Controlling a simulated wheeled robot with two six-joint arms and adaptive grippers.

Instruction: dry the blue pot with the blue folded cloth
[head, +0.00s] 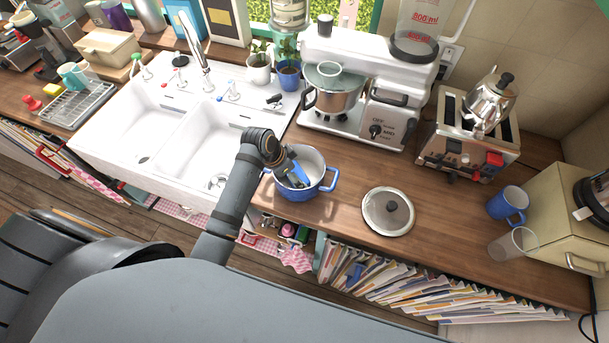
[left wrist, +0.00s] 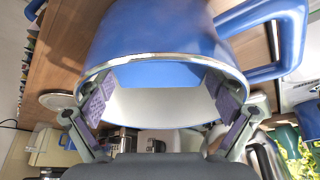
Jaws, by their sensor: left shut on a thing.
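The blue pot (head: 309,190) stands open on the wooden counter, right of the sink. Its inside is white. In the left wrist view its blue outer wall (left wrist: 160,28) and metal rim fill the upper part. My left gripper (head: 298,177) reaches into the pot's mouth from above. The blue folded cloth (left wrist: 160,74) is inside the pot between the two purple finger pads, which are set wide apart and shut on it. Whether the cloth touches the pot's wall or bottom is hard to tell. My right gripper is not in view.
A glass lid (head: 388,211) lies on the counter right of the pot. A stand mixer (head: 360,85) and a toaster (head: 462,135) stand behind. A blue mug (head: 507,204) and a clear glass (head: 513,245) stand at the right. The white double sink (head: 190,138) is left.

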